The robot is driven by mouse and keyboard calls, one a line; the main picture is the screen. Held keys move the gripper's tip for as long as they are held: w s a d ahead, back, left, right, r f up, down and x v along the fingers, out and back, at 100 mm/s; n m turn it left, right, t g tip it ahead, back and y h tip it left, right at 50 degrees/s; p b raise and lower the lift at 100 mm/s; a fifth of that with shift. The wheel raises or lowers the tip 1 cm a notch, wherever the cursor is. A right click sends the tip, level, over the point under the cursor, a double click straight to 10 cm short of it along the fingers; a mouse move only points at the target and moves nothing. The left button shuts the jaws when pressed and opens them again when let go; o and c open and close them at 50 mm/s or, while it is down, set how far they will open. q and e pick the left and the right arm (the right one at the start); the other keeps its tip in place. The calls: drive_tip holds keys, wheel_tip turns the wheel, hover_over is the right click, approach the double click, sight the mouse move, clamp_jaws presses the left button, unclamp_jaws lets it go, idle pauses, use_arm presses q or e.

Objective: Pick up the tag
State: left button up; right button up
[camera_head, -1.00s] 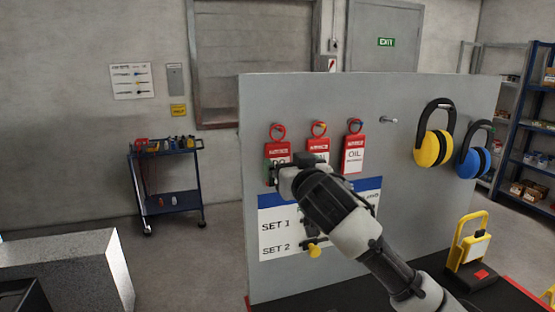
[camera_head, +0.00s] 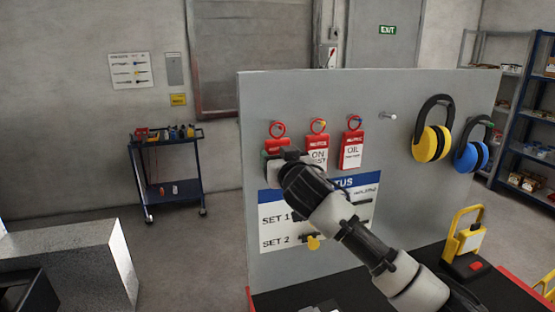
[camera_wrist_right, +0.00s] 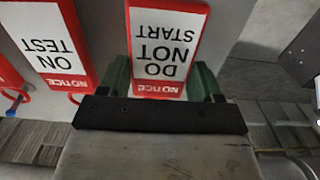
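The "DO NOT START" tag (camera_wrist_right: 163,45), white with a red border, hangs on the grey board. In the head view only its red top (camera_head: 277,145) shows clearly; my right gripper hides most of the rest. My right gripper (camera_head: 277,168) is at this leftmost tag. In the right wrist view its green fingers stand apart, one at each side edge of the tag; I cannot tell whether they touch it. An "ON TEST" tag (camera_head: 317,155) and an "OIL" tag (camera_head: 352,152) hang to the right. My left gripper is not in view.
The grey board (camera_head: 400,200) holds an empty peg (camera_head: 388,116), yellow earmuffs (camera_head: 432,143) and blue earmuffs (camera_head: 473,157). A status chart (camera_head: 272,240) is below the tags, partly behind my right arm. A yellow lockout device (camera_head: 464,245) stands on the black surface at right.

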drive_tip(key=c, duration=0.4)
drive_tip(key=b+v, duration=0.2)
drive_tip(key=v, duration=0.4)
drive_tip(key=r+b+v, duration=0.1)
drive_tip(key=b+v, duration=0.2)
drive_tip(key=v, duration=0.3)
drive_tip(key=b+v, duration=0.2)
drive_tip(key=v, duration=0.4)
drive_tip(key=shift+r, duration=0.35)
drive_tip(key=shift+r+p, duration=0.6)
drive_tip(key=shift+r, duration=0.1)
drive_tip(key=shift+s, duration=0.15)
